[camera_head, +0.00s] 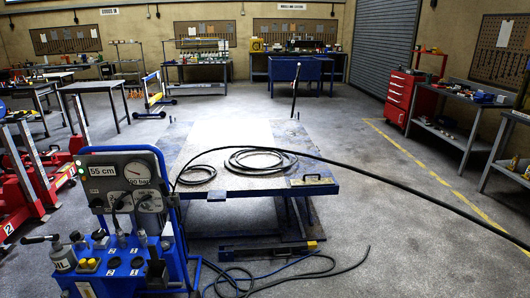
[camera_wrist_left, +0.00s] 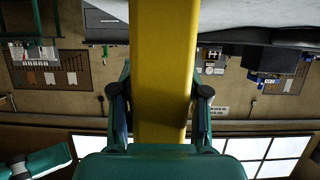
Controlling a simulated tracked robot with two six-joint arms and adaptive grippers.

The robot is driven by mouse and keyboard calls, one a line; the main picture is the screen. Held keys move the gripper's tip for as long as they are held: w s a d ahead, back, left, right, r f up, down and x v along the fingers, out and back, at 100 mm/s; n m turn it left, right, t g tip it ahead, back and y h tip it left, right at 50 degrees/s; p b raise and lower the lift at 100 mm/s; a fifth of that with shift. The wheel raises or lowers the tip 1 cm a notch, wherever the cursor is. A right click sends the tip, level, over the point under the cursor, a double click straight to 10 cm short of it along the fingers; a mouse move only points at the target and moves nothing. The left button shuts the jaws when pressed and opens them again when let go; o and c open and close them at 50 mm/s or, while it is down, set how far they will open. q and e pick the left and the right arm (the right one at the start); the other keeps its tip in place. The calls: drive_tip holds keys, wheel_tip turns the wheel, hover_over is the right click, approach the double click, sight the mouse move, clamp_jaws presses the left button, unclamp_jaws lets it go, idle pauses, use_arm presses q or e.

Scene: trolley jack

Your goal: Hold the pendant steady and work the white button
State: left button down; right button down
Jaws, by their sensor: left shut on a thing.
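In the left wrist view, a long yellow body (camera_wrist_left: 163,70), which looks like the pendant, runs between the fingers of my left gripper (camera_wrist_left: 160,100). The dark fingers press on it from both sides, and the gripper is shut on it. No white button shows in either view, so the face that carries it is hidden or out of frame. Neither gripper shows in the head view. A teal part of my own body (camera_wrist_left: 40,163) shows at the lower left of the wrist view, but no right gripper can be made out.
A blue lift table (camera_head: 262,188) with coiled black hose (camera_head: 262,161) stands mid-floor. A blue control trolley (camera_head: 125,265) with a gauge and a "55 cm" display is close at front left. A black cable (camera_head: 400,181) arcs to the right. Red lifting gear (camera_head: 35,185) stands left.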

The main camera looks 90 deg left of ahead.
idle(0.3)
use_arm(q)
drive_tip(key=c, duration=0.5)
unclamp_jaws()
drive_tip(key=shift+s+r, duration=0.1)
